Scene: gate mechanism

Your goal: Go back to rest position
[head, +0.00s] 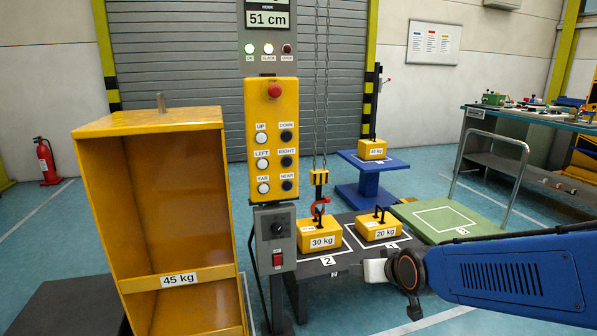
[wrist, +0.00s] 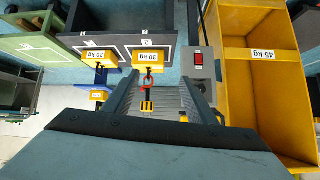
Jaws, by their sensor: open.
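My blue arm reaches in from the right in the head view, with its end (head: 375,270) in front of the dark table. In the wrist view, which is upside down, the two grey fingers of my gripper (wrist: 157,92) stand apart with nothing held between them.
A yellow control panel (head: 272,140) with buttons stands left of the blocks, above a grey switch box (head: 275,240). A tall yellow 45 kg cabinet (head: 160,210) is at the left. A 40 kg block (head: 372,150) sits on a blue stand behind. A green platform (head: 432,220) is at right.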

